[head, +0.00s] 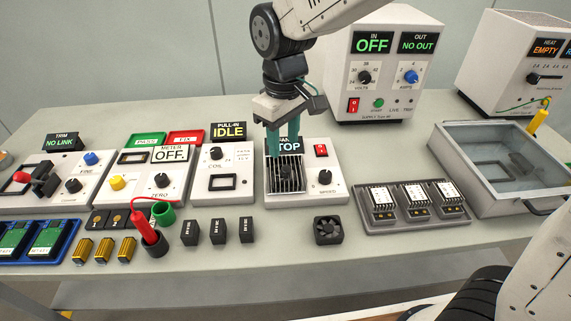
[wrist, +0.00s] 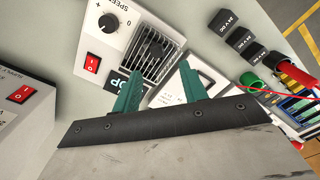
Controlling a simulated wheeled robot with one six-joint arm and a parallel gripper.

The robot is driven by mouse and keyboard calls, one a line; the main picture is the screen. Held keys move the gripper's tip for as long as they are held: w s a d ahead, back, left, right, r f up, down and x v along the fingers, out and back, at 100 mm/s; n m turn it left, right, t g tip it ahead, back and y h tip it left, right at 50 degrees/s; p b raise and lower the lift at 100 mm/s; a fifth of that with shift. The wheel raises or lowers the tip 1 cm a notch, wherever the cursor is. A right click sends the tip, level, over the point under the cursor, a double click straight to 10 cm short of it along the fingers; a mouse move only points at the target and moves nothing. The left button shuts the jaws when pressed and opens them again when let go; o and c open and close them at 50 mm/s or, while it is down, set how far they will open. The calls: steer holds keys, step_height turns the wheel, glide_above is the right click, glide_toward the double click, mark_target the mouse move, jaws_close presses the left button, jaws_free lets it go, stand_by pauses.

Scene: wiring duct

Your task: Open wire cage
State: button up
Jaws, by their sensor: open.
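The wire cage (head: 287,185) is a grille of pale bars over a dark square bay in the white fan unit (head: 329,192). A dark shape shows behind its bars. The cage looks shut, lying flat on the unit. In the wrist view the cage (wrist: 153,52) lies just beyond my fingertips. My gripper (head: 284,150) points down with green fingers over the back of the cage, in front of the display reading partly "TOP". In the wrist view my gripper (wrist: 158,76) is open, its fingers apart with nothing between them. Whether a finger touches the cage I cannot tell.
The unit has a red switch (head: 321,150) and a speed knob (head: 325,177). A loose black fan (head: 328,230) lies in front. A coil unit (head: 221,184) stands close left. A grey module tray (head: 413,207) and a lidded bin (head: 480,190) stand right.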

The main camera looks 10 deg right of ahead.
mark_target(286, 168)
steer(key=f, duration=0.7)
steer(key=shift+d, duration=0.25)
jaws_close()
